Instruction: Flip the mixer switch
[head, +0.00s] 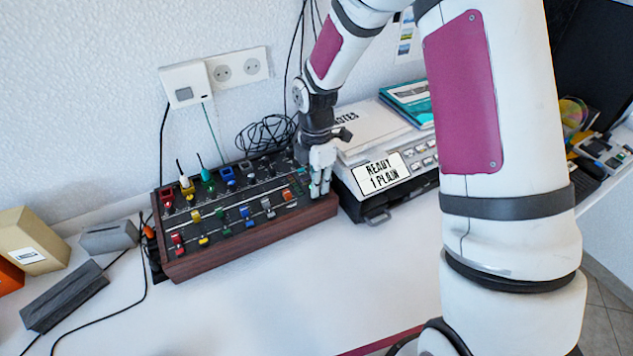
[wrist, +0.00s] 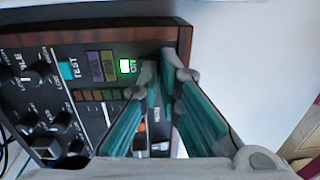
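The mixer (head: 250,238) is a black panel with wooden sides, coloured faders and knobs, on the white table against the wall. In the wrist view its wooden side (wrist: 90,36) runs along the top. A small green light (wrist: 125,66) marked ON glows near that side. My gripper (head: 320,192) is over the right end of the mixer, pointing down. In the wrist view my gripper (wrist: 159,68) has its teal-padded fingertips drawn together, close beside the green light, with nothing seen between them. The switch lever itself is not visible; the fingers may hide it. Contact cannot be told.
A grey machine with a sign reading READY 1 PLAIN (head: 381,174) stands close right of the mixer. Coiled black cable (head: 266,134) lies behind. Boxes (head: 30,240) and a dark grey block (head: 64,296) are at left. The table in front is clear.

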